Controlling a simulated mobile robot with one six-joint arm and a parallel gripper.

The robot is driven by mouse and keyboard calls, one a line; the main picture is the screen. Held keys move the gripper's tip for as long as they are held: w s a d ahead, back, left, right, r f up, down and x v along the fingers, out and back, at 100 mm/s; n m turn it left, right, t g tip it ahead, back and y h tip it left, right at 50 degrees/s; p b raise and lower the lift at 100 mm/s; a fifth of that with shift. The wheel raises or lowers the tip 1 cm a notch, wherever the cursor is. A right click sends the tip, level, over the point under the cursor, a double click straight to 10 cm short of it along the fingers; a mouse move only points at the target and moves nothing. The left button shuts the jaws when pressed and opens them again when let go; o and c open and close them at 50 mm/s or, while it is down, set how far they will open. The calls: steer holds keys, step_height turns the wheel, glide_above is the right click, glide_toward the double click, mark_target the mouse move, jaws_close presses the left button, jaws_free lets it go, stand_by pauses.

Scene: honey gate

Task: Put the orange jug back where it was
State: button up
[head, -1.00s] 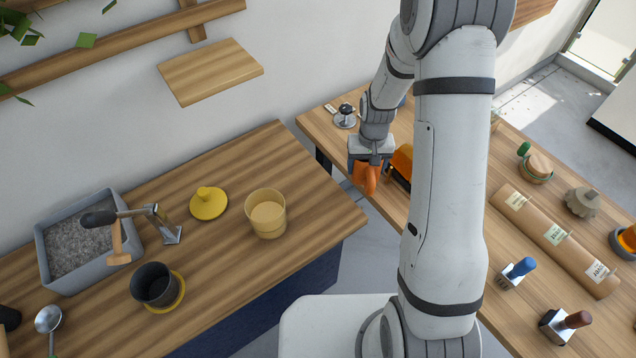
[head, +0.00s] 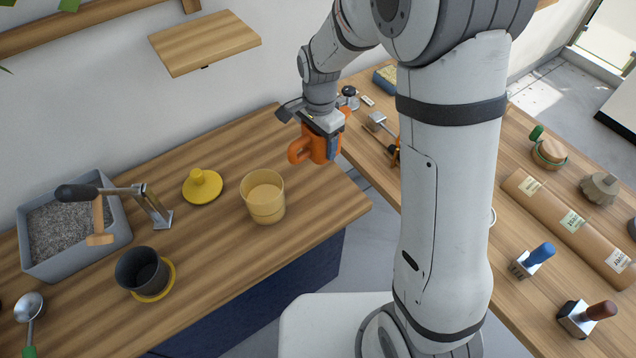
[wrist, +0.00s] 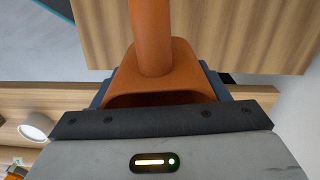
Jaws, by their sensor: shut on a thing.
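The orange jug (head: 318,146) is held in my gripper (head: 328,135), which is shut on it. The jug is in the air near the right end of the left wooden table (head: 225,260). Its handle points left in the head view. In the wrist view the orange jug (wrist: 155,75) shows its opening and handle just beyond the gripper's edge, with wood and grey floor behind it. My arm hides part of the right table.
A yellow cup (head: 265,200) and a yellow lid (head: 202,186) stand on the left table. A dark cup (head: 142,271), a grey gravel tray (head: 75,250) and a wooden wall shelf (head: 205,42) are further left. The right table (head: 480,250) holds several tools.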

steer(key=shift+s+a+r+m, duration=0.15)
steer(key=shift+s+a+m, duration=0.15)
steer(key=shift+a+m, duration=0.35)
step_height(320, 180, down, 10)
steer(key=shift+r, duration=0.2)
steer(key=shift+f, duration=0.25)
steer(key=o, duration=1.4)
steer(key=shift+r, duration=0.1)
